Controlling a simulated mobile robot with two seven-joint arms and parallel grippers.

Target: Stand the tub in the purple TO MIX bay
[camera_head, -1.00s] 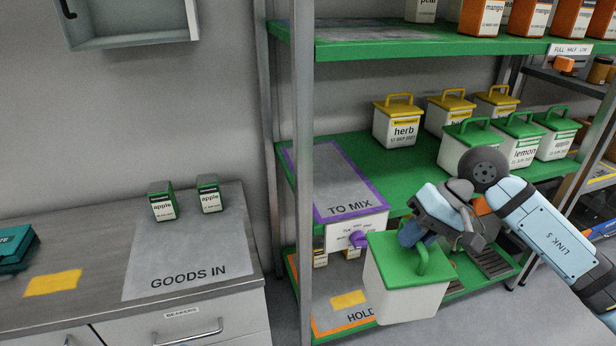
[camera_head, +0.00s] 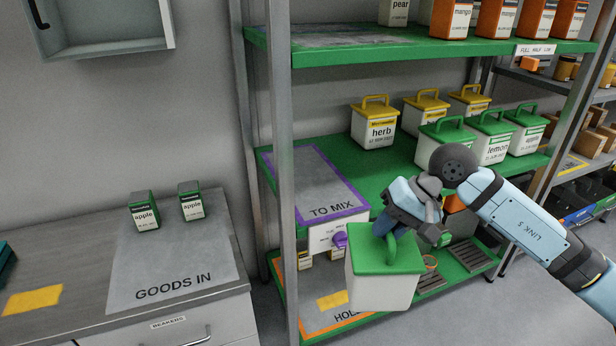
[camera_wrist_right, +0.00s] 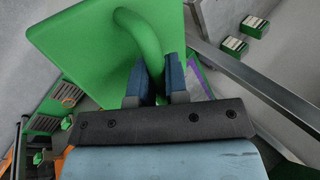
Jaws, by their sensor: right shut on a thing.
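The tub (camera_head: 383,287) is white with a green lid and a green loop handle. My right gripper (camera_head: 391,229) is shut on the tub's handle and holds it in the air in front of the shelf rack, tilted slightly. In the right wrist view the jaws (camera_wrist_right: 160,85) close around the green handle (camera_wrist_right: 146,42) above the lid (camera_wrist_right: 92,50). The purple-edged TO MIX bay (camera_head: 322,183) is a grey, empty patch at the left of the green middle shelf. The tub hangs lower than this bay and in front of it. My left gripper is not in view.
A rack post (camera_head: 281,150) stands at the bay's left front. Herb tub (camera_head: 374,125) and several yellow- and green-lidded tubs stand right of the bay. The orange-edged HOLD bay (camera_head: 312,318) lies below. The GOODS IN counter (camera_head: 165,262) with two apple cartons is at left.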

